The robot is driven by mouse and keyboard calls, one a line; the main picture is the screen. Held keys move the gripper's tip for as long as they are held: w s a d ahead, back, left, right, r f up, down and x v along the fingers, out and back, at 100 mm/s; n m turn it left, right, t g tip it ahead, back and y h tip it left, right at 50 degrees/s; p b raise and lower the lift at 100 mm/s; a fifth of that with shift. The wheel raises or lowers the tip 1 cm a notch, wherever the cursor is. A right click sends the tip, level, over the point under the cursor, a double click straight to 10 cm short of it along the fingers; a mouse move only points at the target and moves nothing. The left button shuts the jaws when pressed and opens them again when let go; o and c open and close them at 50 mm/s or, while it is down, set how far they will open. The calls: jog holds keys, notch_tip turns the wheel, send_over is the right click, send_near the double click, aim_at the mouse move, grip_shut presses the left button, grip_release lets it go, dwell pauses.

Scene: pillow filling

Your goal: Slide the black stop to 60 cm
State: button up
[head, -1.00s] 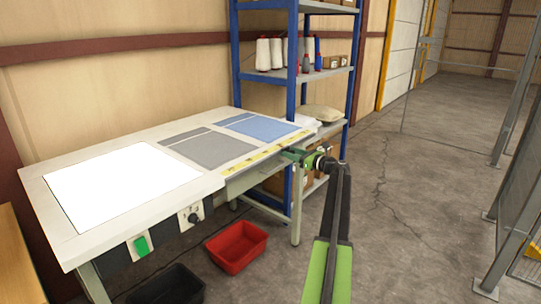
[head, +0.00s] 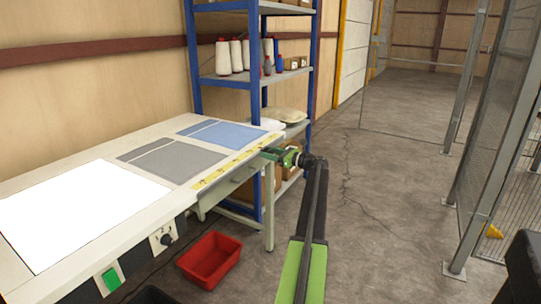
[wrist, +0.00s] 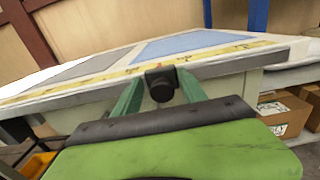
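The black stop (wrist: 160,83) is a small dark block with a round knob, seated on the front edge of the table in the wrist view. A yellow measuring tape (wrist: 118,74) runs along that edge, and it also shows in the head view (head: 222,172). Its numbers are too small to read. My gripper (wrist: 161,76) has its two green fingers against the left and right sides of the stop. In the head view my gripper (head: 270,154) is at the table's edge near the tape's far end, and the stop cannot be made out there.
A grey cloth (head: 170,160) and a blue cloth (head: 220,133) lie on the table (head: 110,152) beside a bright white panel (head: 80,212). A red bin (head: 210,259) stands on the floor below. A blue shelf (head: 262,93) stands behind. The floor to the right is open up to a mesh fence.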

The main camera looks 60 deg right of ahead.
jog(key=shift+s+d, duration=0.25)
jog(key=shift+s, duration=0.25)
jog(key=s, duration=1.7)
